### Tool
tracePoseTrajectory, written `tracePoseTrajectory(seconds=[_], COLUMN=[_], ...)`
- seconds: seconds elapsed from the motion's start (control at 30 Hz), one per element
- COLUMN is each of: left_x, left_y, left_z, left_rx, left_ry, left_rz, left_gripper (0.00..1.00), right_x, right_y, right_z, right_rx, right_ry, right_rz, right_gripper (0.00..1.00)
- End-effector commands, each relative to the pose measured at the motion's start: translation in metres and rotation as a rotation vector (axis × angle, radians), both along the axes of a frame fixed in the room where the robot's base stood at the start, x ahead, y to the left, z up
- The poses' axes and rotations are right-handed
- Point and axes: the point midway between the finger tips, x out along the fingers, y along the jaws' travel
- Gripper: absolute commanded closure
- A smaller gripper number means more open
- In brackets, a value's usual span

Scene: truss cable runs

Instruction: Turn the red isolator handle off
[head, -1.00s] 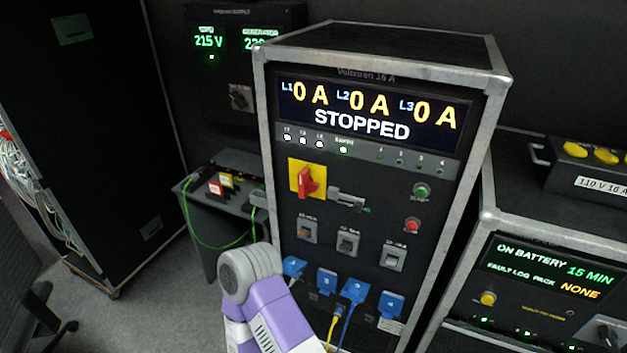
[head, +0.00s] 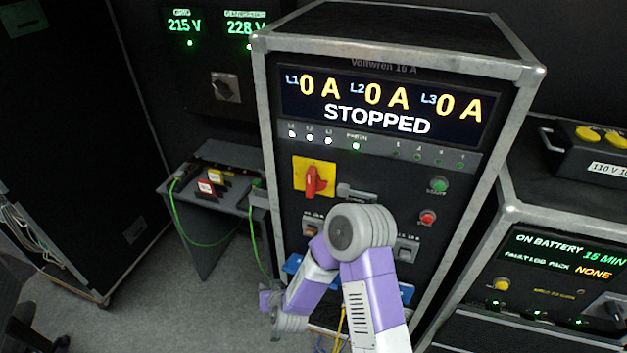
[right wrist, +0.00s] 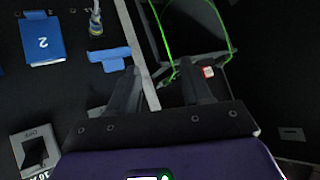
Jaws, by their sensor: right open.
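The red isolator handle (head: 314,182) sits on a yellow plate (head: 301,173) on the front of the black rack unit, under the STOPPED display. The handle points roughly up and down. My right arm comes up from the bottom in the head view, bends at a grey elbow below the handle, and its forearm runs down to the left. My right gripper (right wrist: 160,72) shows in the right wrist view, open and empty, with blue socket covers beside it. It is below and apart from the handle, which is not in that view. My left gripper is not in view.
The display (head: 375,105) reads 0 A on three lines. Green (head: 439,185) and red (head: 427,217) buttons sit right of the handle. A small table (head: 215,185) with tagged items and a green cable (head: 188,232) stands left. A battery unit (head: 560,255) stands right.

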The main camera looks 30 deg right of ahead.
Motion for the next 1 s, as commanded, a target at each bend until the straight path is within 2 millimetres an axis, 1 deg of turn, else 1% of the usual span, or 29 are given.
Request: tracePoseTrajectory(seconds=[0.03, 0.07, 0.1, 0.17, 0.2, 0.3, 0.4, 0.5, 0.57, 0.8, 1.0], left_x=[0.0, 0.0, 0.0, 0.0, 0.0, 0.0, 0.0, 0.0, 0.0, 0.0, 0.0], left_y=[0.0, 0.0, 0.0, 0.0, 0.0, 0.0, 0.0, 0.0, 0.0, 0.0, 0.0], left_z=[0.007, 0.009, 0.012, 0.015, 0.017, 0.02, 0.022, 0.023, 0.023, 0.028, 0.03], left_rx=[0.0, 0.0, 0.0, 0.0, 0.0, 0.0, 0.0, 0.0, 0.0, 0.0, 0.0], left_ry=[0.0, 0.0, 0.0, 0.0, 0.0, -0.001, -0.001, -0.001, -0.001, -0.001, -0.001], left_rz=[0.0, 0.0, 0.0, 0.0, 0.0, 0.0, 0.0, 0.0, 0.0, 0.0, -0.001], left_gripper=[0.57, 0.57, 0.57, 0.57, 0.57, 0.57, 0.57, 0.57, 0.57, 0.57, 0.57], right_x=[0.025, 0.036, 0.045, 0.053, 0.054, 0.049, 0.042, 0.039, 0.041, 0.064, 0.081], right_y=[-0.02, -0.032, -0.048, -0.068, -0.08, -0.101, -0.113, -0.12, -0.125, -0.153, -0.172], right_z=[0.046, 0.069, 0.099, 0.141, 0.166, 0.214, 0.243, 0.255, 0.257, 0.257, 0.257], right_rx=[-0.081, -0.13, -0.197, -0.288, -0.342, -0.451, -0.52, -0.553, -0.559, -0.56, -0.56], right_ry=[-0.123, -0.186, -0.257, -0.344, -0.389, -0.461, -0.494, -0.504, -0.506, -0.506, -0.507], right_rz=[-0.08, -0.128, -0.196, -0.293, -0.355, -0.486, -0.574, -0.616, -0.627, -0.628, -0.625], right_gripper=[0.51, 0.51, 0.51, 0.51, 0.51, 0.51, 0.51, 0.51, 0.51, 0.51, 0.51])
